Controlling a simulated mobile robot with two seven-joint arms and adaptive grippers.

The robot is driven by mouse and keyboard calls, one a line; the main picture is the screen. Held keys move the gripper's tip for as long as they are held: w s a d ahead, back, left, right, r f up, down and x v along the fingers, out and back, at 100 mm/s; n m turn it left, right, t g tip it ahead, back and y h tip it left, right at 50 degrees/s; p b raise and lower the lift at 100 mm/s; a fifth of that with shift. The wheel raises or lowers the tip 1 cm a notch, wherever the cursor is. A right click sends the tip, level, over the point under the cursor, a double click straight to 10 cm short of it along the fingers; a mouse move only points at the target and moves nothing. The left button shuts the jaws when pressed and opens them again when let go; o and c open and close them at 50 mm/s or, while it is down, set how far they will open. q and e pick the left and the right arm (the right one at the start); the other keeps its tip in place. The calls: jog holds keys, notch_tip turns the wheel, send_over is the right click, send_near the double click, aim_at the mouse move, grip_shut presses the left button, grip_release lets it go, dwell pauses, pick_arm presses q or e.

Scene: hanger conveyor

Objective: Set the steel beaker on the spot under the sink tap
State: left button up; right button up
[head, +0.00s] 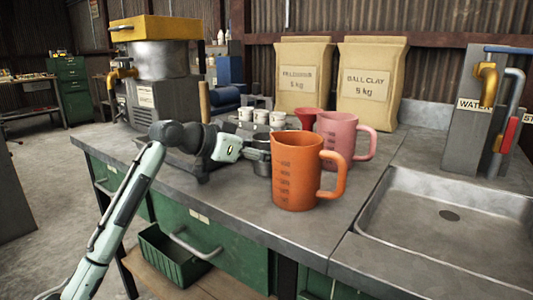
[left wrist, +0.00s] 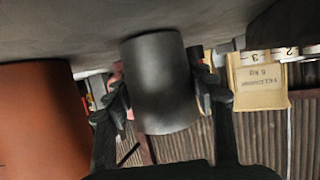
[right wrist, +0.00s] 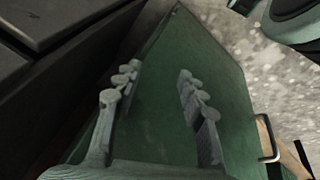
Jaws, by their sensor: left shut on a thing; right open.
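The steel beaker (left wrist: 157,85) is a dark grey cylinder between the fingers of my left gripper (left wrist: 163,88) in the left wrist view, which looks upside down. My left gripper (head: 250,150) is shut on it; in the head view the beaker (head: 262,163) is partly hidden behind the orange jug. I cannot tell whether its base touches the bench. The steel sink (head: 393,200) is at the right, with a yellow tap (head: 486,82) labelled "WATER" behind it. No marked spot shows clearly in the basin. My right gripper (right wrist: 158,82) is open and empty in the right wrist view, near a green panel.
The orange jug (head: 297,172) stands right beside the beaker, toward the sink. A pink jug (head: 337,136), a red cup (head: 308,117) and white cups (head: 261,116) are behind. Clay bags (head: 372,85) stand at the back. A grey pipe with a red handle (head: 511,133) is beside the tap.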

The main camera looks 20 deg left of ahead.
pick_arm(q)
jog(key=shift+f, duration=0.15)
jog(key=o, duration=1.4)
jog(key=shift+c, duration=0.2)
